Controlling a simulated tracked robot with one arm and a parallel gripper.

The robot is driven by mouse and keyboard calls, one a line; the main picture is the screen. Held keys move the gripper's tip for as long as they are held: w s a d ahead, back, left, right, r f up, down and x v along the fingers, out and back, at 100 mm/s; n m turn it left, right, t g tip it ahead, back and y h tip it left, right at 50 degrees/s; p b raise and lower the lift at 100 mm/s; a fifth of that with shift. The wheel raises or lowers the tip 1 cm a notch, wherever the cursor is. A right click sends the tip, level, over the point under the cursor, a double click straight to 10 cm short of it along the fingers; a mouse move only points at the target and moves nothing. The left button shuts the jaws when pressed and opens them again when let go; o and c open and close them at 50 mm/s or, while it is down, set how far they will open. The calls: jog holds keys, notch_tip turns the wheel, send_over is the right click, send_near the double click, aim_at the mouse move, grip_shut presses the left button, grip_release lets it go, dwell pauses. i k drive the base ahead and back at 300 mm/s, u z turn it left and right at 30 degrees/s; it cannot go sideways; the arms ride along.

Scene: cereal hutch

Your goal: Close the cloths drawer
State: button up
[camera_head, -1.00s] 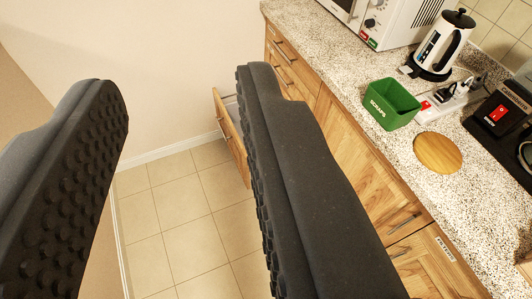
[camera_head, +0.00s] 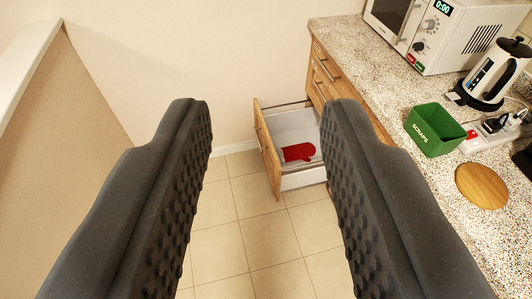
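The cloths drawer (camera_head: 268,152) stands pulled out from the wooden cabinet near the far wall, low above the tiled floor. Its wooden front faces left, and its pale inside shows a red cloth-like item (camera_head: 298,152). My gripper (camera_head: 258,118) is open and empty, its two dark, studded fingers wide apart. In the picture the drawer lies between the fingers, but beyond them and apart. The right finger hides part of the drawer's right end and the cabinet behind it.
A speckled counter (camera_head: 375,70) runs along the right, bearing a microwave (camera_head: 435,30), a kettle (camera_head: 492,75), a green scraps bin (camera_head: 434,130) and a round wooden board (camera_head: 482,186). A low wall (camera_head: 60,130) stands on the left. The tiled floor (camera_head: 250,235) between is clear.

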aim_at(272, 132)
jog(key=k, duration=0.55)
jog(key=u, duration=0.4)
jog(key=i, duration=1.7)
jog(key=z, duration=0.5)
